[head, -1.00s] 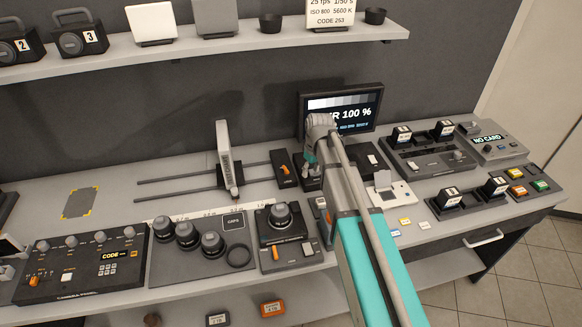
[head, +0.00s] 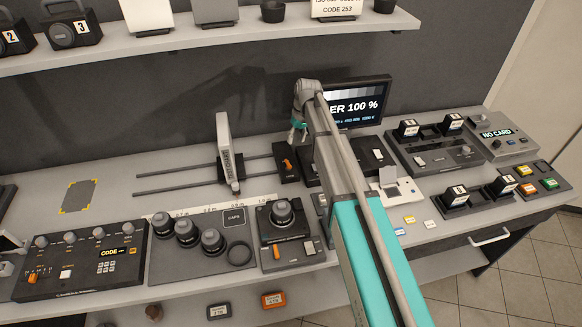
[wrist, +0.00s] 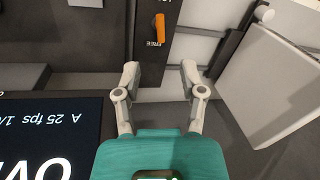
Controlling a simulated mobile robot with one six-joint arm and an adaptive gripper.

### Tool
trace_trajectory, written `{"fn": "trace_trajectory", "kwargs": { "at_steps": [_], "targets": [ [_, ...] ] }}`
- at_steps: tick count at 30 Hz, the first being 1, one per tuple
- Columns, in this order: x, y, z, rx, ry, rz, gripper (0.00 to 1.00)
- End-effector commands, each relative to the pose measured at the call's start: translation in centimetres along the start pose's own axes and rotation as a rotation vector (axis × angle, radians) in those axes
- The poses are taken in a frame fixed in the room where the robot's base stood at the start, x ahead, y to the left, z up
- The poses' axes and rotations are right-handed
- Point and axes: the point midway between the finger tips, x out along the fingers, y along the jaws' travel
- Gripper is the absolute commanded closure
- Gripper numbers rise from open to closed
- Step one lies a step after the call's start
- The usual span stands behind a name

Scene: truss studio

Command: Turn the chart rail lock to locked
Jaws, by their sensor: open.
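The chart rail lock (head: 290,166) is a dark block with an orange lever at the right end of the two rails. In the wrist view the lock (wrist: 155,62) shows its orange lever (wrist: 160,28) above and between my fingertips, with the word FREE beside the lever's lower end. In the head view my gripper (head: 298,131) hangs above the lock, in front of the monitor; contact is not seen.
The monitor (head: 352,104) stands right behind my gripper and fills the wrist view's lower left. A white chart panel (head: 224,145) stands on the rails (head: 190,182) to the left. The rails right of the chart are clear.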

Motion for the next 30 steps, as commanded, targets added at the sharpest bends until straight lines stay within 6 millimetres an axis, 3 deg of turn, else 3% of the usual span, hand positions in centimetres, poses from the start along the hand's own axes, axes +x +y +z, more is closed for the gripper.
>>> {"fn": "trace_trajectory", "kwargs": {
  "at_steps": [30],
  "targets": [
    [7.2,0.2,0.0,0.001,0.001,0.0,0.48]
  ]
}}
